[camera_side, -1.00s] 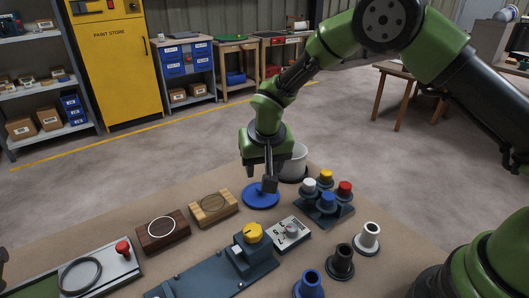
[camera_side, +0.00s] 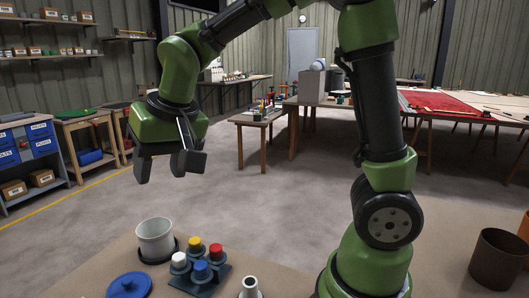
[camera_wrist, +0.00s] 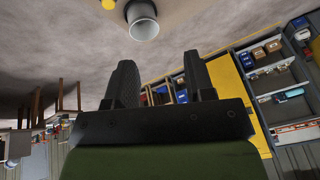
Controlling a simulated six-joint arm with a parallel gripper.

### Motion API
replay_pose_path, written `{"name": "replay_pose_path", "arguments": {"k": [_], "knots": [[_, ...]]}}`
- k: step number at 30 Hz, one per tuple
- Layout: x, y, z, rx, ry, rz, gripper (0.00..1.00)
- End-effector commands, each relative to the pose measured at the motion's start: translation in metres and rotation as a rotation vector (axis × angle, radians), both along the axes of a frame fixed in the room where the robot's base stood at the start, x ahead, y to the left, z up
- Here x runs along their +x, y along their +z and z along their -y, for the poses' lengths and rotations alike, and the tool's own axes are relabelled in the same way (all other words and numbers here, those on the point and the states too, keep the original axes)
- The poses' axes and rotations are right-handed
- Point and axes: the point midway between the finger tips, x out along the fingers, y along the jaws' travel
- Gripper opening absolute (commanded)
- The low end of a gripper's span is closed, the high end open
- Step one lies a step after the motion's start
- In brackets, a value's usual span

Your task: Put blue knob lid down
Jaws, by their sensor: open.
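The blue knob lid (camera_side: 128,286) is a round blue disc with a small knob. It lies on the workbench at the bottom left of the side view, cut off by the frame's lower edge. My gripper (camera_side: 166,170) is raised well above the bench, up and right of the lid, with its fingers apart and nothing between them. In the wrist view my gripper (camera_wrist: 162,80) shows two dark spread fingers with an empty gap. I do not see the lid in the wrist view.
A white pot (camera_side: 156,238) stands on a dark base behind the lid. Right of it is a dark block (camera_side: 200,275) with white, yellow, red and blue knobs. A white-topped cone (camera_side: 250,288) is nearby. A brown cup (camera_side: 497,258) stands far right. The wrist view shows the pot (camera_wrist: 143,24).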

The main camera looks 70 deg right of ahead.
Motion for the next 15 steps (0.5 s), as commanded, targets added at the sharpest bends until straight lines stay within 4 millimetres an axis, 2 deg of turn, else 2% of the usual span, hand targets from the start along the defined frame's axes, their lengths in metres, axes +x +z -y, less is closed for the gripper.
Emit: {"name": "replay_pose_path", "arguments": {"k": [1, 3, 6, 10, 15], "knots": [[-0.019, 0.015, 0.006, 0.019, -0.001, 0.029, 0.49], [-0.045, 0.029, 0.011, 0.042, 0.008, 0.062, 0.49], [-0.083, 0.042, 0.015, 0.073, 0.023, 0.110, 0.49], [-0.125, 0.046, 0.017, 0.105, 0.046, 0.169, 0.49], [-0.157, 0.043, 0.015, 0.128, 0.072, 0.225, 0.49]]}}
